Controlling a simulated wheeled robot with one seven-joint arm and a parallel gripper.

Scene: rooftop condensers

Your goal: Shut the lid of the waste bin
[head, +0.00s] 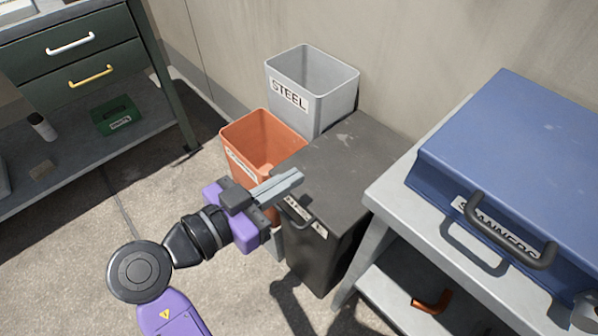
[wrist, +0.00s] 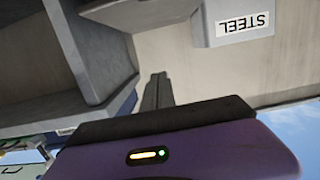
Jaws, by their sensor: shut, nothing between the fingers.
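The waste bin (head: 312,255) is a dark box with a partly hidden white label on its front, standing between the orange bin and the grey bench. Its dark grey lid (head: 350,150) lies flat over the top, and I see no gap under it. A dark handle (head: 296,211) shows at the front, below the lid's edge. My gripper (head: 297,177) is shut and empty, over the lid's front left part; I cannot tell if it touches. Its fingers also show in the wrist view (wrist: 156,90), where the picture is upside down.
An orange bin (head: 262,138) and a grey bin marked STEEL (head: 335,92) stand open behind and left of the waste bin. A bench (head: 400,215) with a blue toolbox (head: 515,150) stands close on the right. A green drawer cabinet (head: 85,60) is at left. Floor at front left is clear.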

